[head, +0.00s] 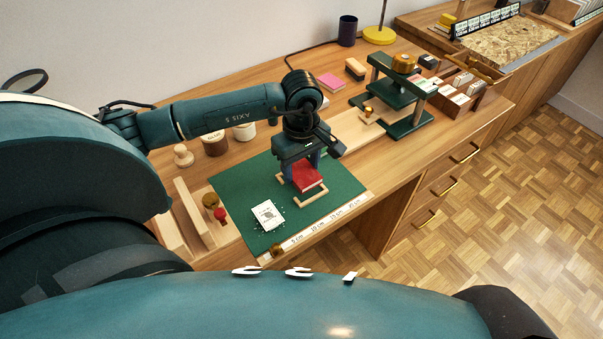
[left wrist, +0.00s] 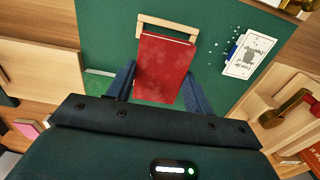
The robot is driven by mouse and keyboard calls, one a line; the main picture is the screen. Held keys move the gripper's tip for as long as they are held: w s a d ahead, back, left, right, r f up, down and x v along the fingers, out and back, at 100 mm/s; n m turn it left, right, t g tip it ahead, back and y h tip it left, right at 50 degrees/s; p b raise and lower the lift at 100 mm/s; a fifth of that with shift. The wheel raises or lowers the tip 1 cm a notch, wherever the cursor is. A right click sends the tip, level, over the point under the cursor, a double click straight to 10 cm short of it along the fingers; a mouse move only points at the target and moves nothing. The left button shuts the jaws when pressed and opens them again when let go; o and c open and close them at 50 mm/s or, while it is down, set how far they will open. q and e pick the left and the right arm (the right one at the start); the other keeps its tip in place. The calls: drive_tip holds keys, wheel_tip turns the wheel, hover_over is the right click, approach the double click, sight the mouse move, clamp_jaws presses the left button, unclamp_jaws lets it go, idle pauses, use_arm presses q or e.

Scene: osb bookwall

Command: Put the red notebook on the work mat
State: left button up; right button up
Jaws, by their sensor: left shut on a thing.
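The red notebook (head: 308,178) is between the fingers of my left gripper (head: 301,167), which is shut on it over the green work mat (head: 243,184). In the left wrist view the red notebook (left wrist: 164,68) shows its flat cover between the two blue fingers, with green mat (left wrist: 105,30) around it. I cannot tell whether the notebook touches the mat or frame. My right gripper is not in view.
A white card (head: 267,215) with small white bits lies on the mat's front left. A red-handled stamp (head: 220,214) and wooden boards stand at the left. A green press (head: 400,95) stands at the right. A ruler strip runs along the front edge. The mat's left part is clear.

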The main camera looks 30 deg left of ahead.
sight(301, 171)
use_arm(q)
wheel_tip(301, 171, down, 3)
drive_tip(key=shift+f, duration=0.1)
drive_tip(key=o, duration=0.5)
drive_tip(key=shift+f, duration=0.15)
drive_tip(key=o, duration=0.5)
drive_tip(key=shift+r, duration=0.35)
wheel_tip(301, 171, up, 11)
drive_tip(key=shift+f+b, duration=0.2)
drive_tip(key=shift+b, duration=0.1)
drive_tip(key=shift+r, duration=0.65)
